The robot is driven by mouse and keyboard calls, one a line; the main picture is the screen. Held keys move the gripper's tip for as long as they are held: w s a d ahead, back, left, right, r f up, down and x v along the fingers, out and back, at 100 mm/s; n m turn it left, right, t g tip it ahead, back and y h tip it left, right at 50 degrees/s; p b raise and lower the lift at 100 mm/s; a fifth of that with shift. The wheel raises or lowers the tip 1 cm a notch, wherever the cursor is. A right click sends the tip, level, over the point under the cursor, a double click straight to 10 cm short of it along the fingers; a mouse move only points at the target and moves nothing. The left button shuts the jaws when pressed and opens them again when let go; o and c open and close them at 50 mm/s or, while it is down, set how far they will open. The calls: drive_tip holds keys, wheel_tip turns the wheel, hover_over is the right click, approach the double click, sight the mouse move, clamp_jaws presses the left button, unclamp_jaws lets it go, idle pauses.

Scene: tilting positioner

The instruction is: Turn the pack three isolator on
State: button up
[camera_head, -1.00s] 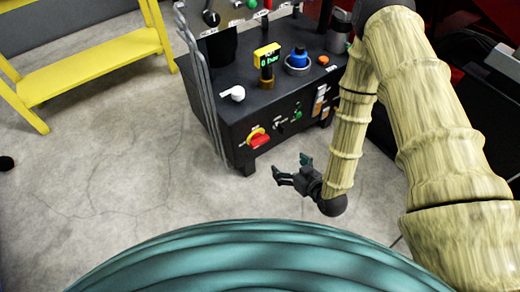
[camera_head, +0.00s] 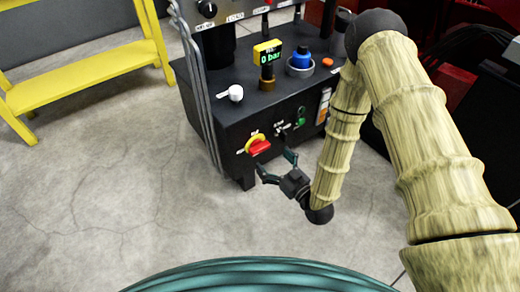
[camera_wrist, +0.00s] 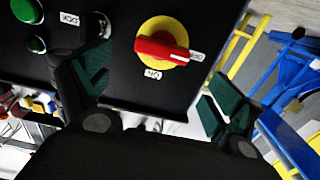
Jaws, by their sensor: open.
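The isolator is a red handle on a yellow disc (camera_head: 258,146) on the front face of the black cabinet (camera_head: 215,128). In the wrist view the isolator (camera_wrist: 162,42) lies up ahead, its red handle pointing right toward a small white label. Another label (camera_wrist: 152,74), upside down and seeming to read ON, sits below the disc. No pack number is readable. My gripper (camera_head: 277,167) is open and empty, just in front of and below right of the isolator. Its dark green fingers (camera_wrist: 155,85) are spread in the wrist view, with the handle beyond them and apart.
A yellow bench (camera_head: 90,78) stands left; floor between is clear.

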sight(262, 149)
drive_tip(key=b+x, duration=0.2)
drive_tip(key=x, duration=0.5)
drive_tip(key=shift+w+a+b, duration=0.25)
drive_tip(key=shift+w+b, duration=0.05)
drive_tip(key=c, duration=1)
